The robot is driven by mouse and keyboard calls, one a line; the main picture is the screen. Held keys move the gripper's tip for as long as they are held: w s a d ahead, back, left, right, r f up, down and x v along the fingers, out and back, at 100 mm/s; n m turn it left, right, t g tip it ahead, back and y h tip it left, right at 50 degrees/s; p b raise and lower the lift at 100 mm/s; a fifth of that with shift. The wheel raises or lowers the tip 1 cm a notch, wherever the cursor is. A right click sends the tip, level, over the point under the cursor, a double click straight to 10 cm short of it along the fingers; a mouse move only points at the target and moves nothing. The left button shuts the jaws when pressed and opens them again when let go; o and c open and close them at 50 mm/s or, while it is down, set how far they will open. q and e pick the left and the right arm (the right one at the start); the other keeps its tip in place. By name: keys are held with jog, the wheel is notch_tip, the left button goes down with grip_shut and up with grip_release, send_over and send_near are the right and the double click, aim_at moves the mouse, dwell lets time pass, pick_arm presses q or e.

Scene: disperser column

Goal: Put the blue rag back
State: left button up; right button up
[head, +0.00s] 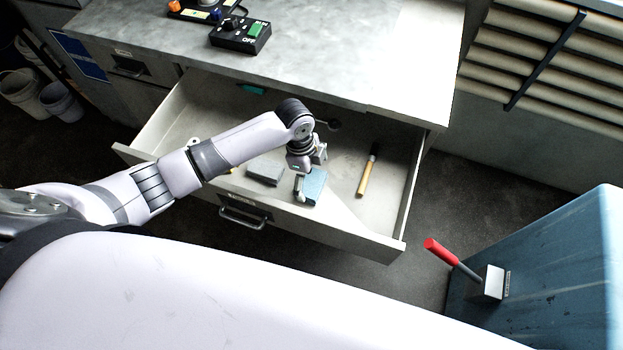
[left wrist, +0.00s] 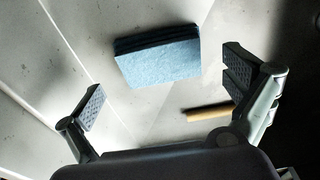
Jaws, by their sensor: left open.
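The blue rag (head: 315,187) lies folded flat in the open drawer (head: 330,226), near its front. It also shows in the left wrist view as a blue folded block (left wrist: 158,57) on the drawer floor. My left gripper (head: 304,190) is over the drawer at the rag, partly covering it in the head view. In the left wrist view its two fingers (left wrist: 165,88) are wide apart with nothing between them, and the rag lies beyond the fingertips. My right gripper is in neither view.
A grey block (head: 265,172) lies left of the rag in the drawer. A wooden-handled tool (head: 367,173) lies to its right. A red-handled lever (head: 451,259) sticks out from a blue cabinet (head: 570,285) at right.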

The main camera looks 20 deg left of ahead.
aim_at(305, 181)
pick_arm(q)
notch_tip(305, 181, up, 9)
jog(key=a, duration=0.1)
jog(key=shift+a, duration=0.2)
jog(key=shift+r, duration=0.1)
